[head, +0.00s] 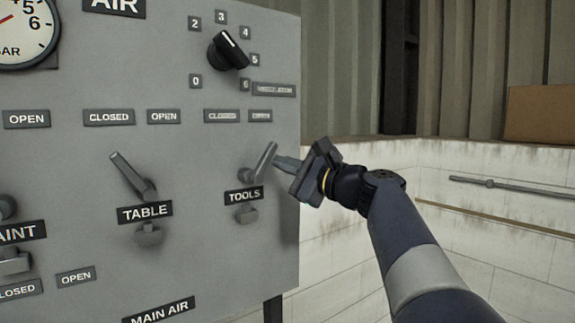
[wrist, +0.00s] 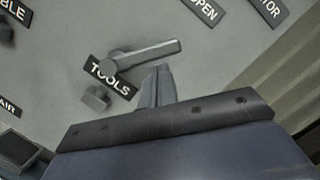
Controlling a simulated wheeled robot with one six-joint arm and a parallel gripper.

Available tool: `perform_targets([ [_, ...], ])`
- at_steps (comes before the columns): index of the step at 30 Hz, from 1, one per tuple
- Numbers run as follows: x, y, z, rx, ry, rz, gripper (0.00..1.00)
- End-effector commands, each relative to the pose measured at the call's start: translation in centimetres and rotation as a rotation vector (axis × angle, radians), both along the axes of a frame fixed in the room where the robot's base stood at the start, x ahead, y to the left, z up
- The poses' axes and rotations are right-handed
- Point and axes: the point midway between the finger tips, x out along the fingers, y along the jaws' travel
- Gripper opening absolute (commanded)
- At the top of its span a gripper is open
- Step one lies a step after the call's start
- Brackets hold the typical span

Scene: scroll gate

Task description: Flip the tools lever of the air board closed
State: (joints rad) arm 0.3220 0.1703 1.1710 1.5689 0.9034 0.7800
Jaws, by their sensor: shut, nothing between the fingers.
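The grey air board (head: 75,180) fills the left of the head view. Its tools lever (head: 264,162) tilts up and to the right, toward the open label (head: 261,115) and away from the closed label (head: 222,116). The tools label (head: 244,195) is below its pivot. My gripper (head: 280,162) is shut and empty, at the right side of the lever. In the wrist view, the fingertips (wrist: 155,72) are just below the lever (wrist: 150,54); I cannot tell whether they touch it.
The table lever (head: 133,177) is to the left, tilted up-left. A black rotary knob (head: 228,51) is above the tools lever. A pressure gauge (head: 22,30) is at top left. The space right of the board is free up to a white wall (head: 455,170).

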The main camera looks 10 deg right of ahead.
Motion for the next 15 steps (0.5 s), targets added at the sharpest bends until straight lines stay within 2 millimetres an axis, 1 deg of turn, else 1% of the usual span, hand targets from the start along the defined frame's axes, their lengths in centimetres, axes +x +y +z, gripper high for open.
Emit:
perform_targets([
  [15, -0.06, 0.17, 0.34, -0.063, -0.026, 0.001, 0.00],
])
